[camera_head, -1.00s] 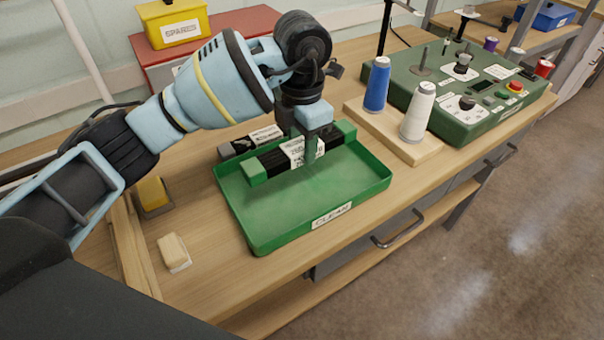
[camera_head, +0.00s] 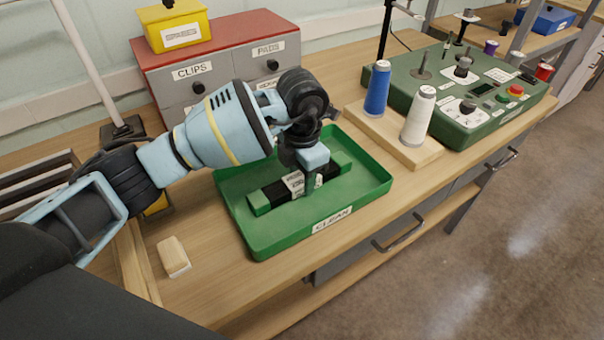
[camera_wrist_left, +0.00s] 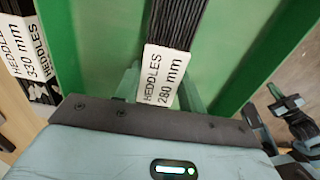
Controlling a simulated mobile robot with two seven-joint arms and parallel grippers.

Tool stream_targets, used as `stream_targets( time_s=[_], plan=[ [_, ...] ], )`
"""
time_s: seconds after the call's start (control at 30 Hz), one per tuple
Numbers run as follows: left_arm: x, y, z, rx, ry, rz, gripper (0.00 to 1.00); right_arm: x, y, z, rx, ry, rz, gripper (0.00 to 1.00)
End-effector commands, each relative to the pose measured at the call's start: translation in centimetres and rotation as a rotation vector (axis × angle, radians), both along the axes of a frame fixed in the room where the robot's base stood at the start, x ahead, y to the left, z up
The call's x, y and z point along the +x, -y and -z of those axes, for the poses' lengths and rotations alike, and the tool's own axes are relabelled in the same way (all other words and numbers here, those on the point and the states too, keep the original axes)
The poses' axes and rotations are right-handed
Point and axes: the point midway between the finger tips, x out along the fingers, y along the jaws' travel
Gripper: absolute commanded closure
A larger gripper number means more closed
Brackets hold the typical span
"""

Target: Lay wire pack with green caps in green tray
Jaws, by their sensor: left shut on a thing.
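The wire pack with green caps (camera_head: 271,193) is a black bundle with a white label. It lies level inside the green tray (camera_head: 290,235), low at or very near the tray floor; contact is hard to tell. My left gripper (camera_head: 311,183) points down over the pack and is shut around its middle. In the left wrist view the pack (camera_wrist_left: 180,22) has a label reading HEDDLES 280 mm, between the fingers (camera_wrist_left: 160,92).
A second pack labelled HEDDLES 330 mm (camera_wrist_left: 22,45) lies outside the tray wall. A wooden spool stand (camera_head: 403,148) with blue and white spools is right of the tray. A drawer cabinet (camera_head: 225,60) stands behind. A small brush-like block (camera_head: 173,256) lies left.

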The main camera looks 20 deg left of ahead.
Motion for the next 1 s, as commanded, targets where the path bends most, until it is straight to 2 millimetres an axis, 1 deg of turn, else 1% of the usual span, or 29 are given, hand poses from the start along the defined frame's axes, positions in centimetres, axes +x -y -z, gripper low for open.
stream_targets(
  time_s=[0.07,0.2,0.23,0.4,0.67,0.77,0.87,1.0],
  plan=[
    [0.0,0.0,-0.2,-0.002,0.002,0.0,0.96,0.0,0.0,0.0,0.0,0.001,0.0,1.0],
    [0.0,0.0,0.1,-0.001,0.002,0.0,0.96,0.0,0.0,0.1,0.0,-0.001,0.0,1.0],
    [0.0,0.0,0.3,0.0,0.0,0.0,0.59,0.0,0.0,0.1,0.0,-0.001,0.0,1.0],
    [0.0,0.0,0.2,0.0,0.0,0.0,0.38,0.0,0.0,0.0,0.0,0.0,0.0,1.0],
    [0.0,0.0,0.1,0.0,0.0,0.0,0.38,0.0,0.0,0.0,0.0,0.0,0.0,1.0],
    [0.0,0.0,-0.4,-0.001,0.002,0.0,0.38,0.1,0.0,-0.1,0.0,0.002,0.0,1.0],
    [0.1,0.0,-1.5,-0.001,0.003,0.0,0.38,0.1,0.0,-0.1,0.0,0.002,0.0,1.0],
    [0.1,0.0,-4.1,-0.001,0.005,0.0,0.38,0.1,0.0,-0.2,0.0,0.003,-0.001,1.0]
  ],
)
